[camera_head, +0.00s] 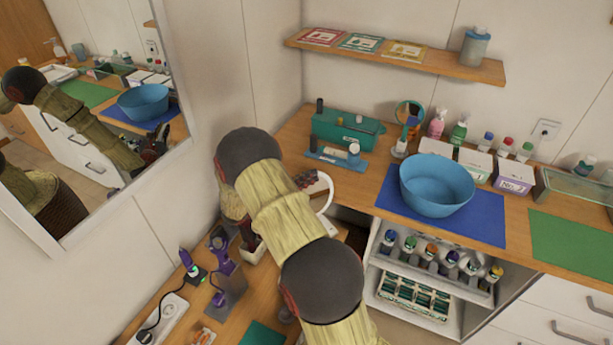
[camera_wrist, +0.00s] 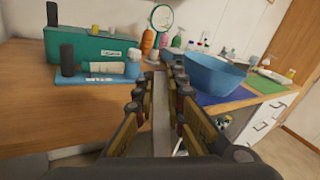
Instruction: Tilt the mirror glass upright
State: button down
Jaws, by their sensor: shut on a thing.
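The small round mirror (camera_head: 404,110) with a green rim stands at the back of the counter, in front of the wall. It also shows in the wrist view (camera_wrist: 161,18), its face turned towards me, with its thin stem below; its exact tilt is hard to judge. My gripper (camera_head: 308,181) is over the counter's near left part, apart from the mirror in the head view. In the wrist view its fingers flank a long grey strip (camera_wrist: 160,115), and it is shut on it. What the strip belongs to is unclear. My arm hides part of the gripper.
A green case (camera_head: 345,128) and a blue tray (camera_head: 337,160) stand left of the mirror. A blue bowl (camera_head: 437,185) sits on a blue mat (camera_head: 487,222) to the right. Several bottles line the wall. An open shelf unit (camera_head: 378,280) is below.

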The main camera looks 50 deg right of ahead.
aim_at(312, 191)
jog(key=shift+s+a+r+m, duration=0.15)
jog(key=shift+s+m, duration=0.45)
jog(key=shift+m, duration=0.25)
jog(key=shift+s+a+r+m, duration=0.1)
jog(key=shift+s+m, duration=0.45)
jog(key=shift+m, duration=0.3)
jog(key=c, duration=1.8)
grip_release()
jog(key=shift+c, duration=0.2)
notch_tip(312, 191, up, 10)
